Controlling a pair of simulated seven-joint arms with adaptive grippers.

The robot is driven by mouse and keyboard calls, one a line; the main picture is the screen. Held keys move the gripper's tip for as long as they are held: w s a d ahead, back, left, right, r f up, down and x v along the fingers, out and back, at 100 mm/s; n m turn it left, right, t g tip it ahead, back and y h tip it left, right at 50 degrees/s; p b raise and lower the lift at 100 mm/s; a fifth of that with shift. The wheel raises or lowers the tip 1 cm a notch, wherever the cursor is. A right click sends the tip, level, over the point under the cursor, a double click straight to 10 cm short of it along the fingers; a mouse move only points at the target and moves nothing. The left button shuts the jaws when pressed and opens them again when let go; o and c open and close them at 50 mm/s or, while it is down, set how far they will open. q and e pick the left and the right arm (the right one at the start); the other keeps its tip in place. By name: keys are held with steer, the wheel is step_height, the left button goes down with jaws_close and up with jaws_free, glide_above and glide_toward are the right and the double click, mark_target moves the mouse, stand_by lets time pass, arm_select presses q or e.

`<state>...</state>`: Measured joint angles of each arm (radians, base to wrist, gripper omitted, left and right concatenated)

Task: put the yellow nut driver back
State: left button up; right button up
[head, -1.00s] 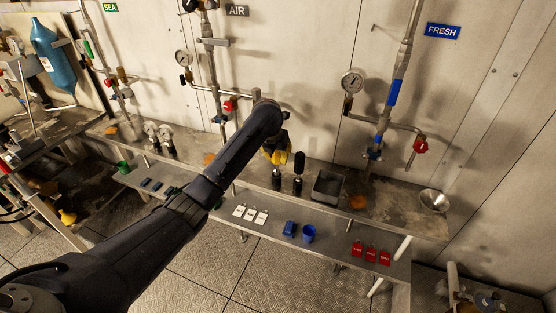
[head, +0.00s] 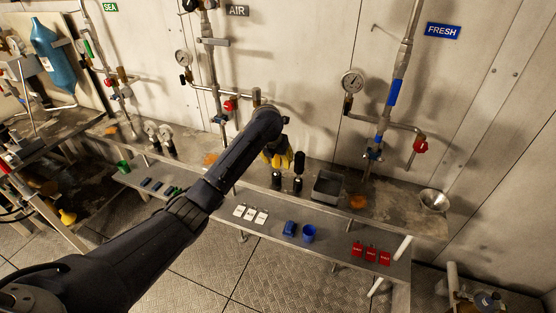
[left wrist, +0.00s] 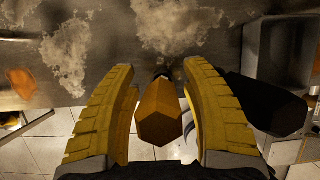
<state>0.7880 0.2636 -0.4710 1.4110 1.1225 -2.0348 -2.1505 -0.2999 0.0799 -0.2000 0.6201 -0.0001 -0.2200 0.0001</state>
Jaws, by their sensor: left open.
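The yellow nut driver (left wrist: 158,112) shows its faceted amber-yellow handle end-on between my left gripper's fingers in the left wrist view. My left gripper (head: 277,160) has yellow ribbed pads and is open. In the left wrist view, its fingers (left wrist: 158,68) stand on both sides of the handle with gaps. In the head view, I cannot tell the driver from the yellow fingers. Just below the fingers is a short black holder (head: 276,180) on the bench. A second black holder (head: 298,184) beside it carries a black-handled tool (head: 299,160), also seen dark in the left wrist view (left wrist: 265,108).
A dark open tray (head: 328,186) stands right of the holders, with a metal bowl (head: 434,201) farther right. The lower front shelf holds white tags (head: 250,213), a blue cup (head: 309,233) and red tags (head: 370,254). Pipes and a gauge (head: 352,83) line the wall behind.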

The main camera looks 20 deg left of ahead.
arm_select(q)
steer(key=v, duration=1.2)
steer(key=shift+r, duration=0.15)
